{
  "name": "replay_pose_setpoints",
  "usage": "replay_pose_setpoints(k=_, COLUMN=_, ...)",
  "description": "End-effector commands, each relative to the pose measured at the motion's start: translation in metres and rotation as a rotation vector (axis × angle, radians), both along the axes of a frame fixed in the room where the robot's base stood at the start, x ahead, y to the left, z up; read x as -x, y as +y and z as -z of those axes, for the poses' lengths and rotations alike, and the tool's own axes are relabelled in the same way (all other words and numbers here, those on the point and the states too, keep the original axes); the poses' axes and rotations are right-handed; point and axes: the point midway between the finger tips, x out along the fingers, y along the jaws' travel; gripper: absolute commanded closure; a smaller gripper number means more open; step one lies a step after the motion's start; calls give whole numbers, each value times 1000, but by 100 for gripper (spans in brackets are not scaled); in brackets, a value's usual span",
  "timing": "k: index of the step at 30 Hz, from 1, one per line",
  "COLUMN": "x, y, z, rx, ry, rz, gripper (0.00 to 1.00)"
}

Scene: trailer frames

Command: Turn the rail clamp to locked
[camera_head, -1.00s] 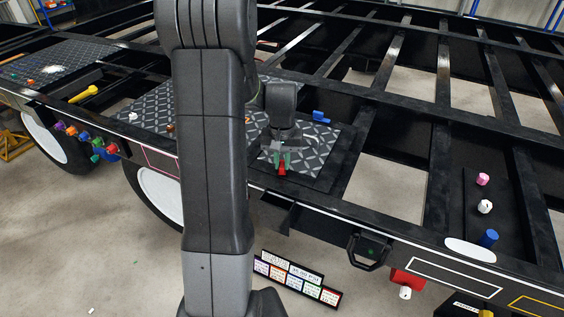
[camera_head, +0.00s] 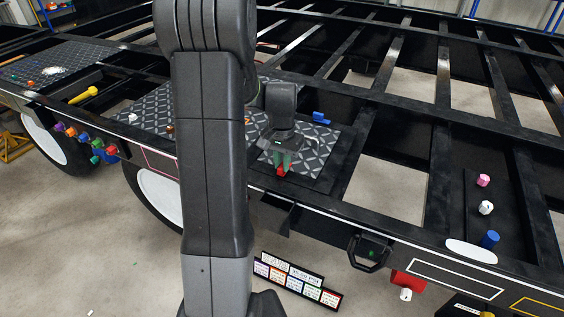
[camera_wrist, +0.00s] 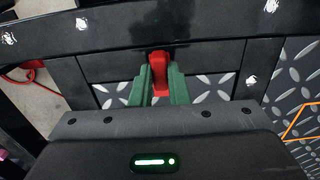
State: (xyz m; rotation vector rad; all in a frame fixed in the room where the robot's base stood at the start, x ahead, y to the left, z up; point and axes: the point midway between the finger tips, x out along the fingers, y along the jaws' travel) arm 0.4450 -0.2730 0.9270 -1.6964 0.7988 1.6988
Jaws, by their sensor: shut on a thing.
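The rail clamp shows as a small red handle (camera_wrist: 159,70) in the wrist view, by the dark frame rail and the diamond plate. It also shows as a small red spot (camera_head: 281,171) in the head view. My gripper (camera_wrist: 159,84), with green fingers, is shut on the red handle, one finger on each side of it. In the head view my gripper (camera_head: 283,160) reaches down over the patterned plate near the frame's front rail. The lower part of the handle and its base are hidden by the fingers and gripper body.
A blue piece (camera_head: 320,118) lies on the plate behind my gripper. Pink (camera_head: 483,180), white and blue knobs stand on the right panel. A black handle (camera_head: 368,252) hangs below the front rail. Frame beams (camera_head: 437,170) surround open gaps on the right.

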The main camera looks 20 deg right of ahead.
Motion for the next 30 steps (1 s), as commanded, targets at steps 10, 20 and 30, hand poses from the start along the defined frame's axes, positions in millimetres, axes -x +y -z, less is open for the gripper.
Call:
replay_pose_setpoints(k=10, x=-1, y=0, z=-1, rx=2, ry=-3, rz=1, gripper=64)
replay_pose_setpoints(k=20, x=-1, y=-1, z=-6, rx=1, ry=-3, rz=0, gripper=64)
replay_pose_setpoints(k=30, x=-2, y=-1, z=-74, rx=4, ry=-7, rz=0, gripper=64)
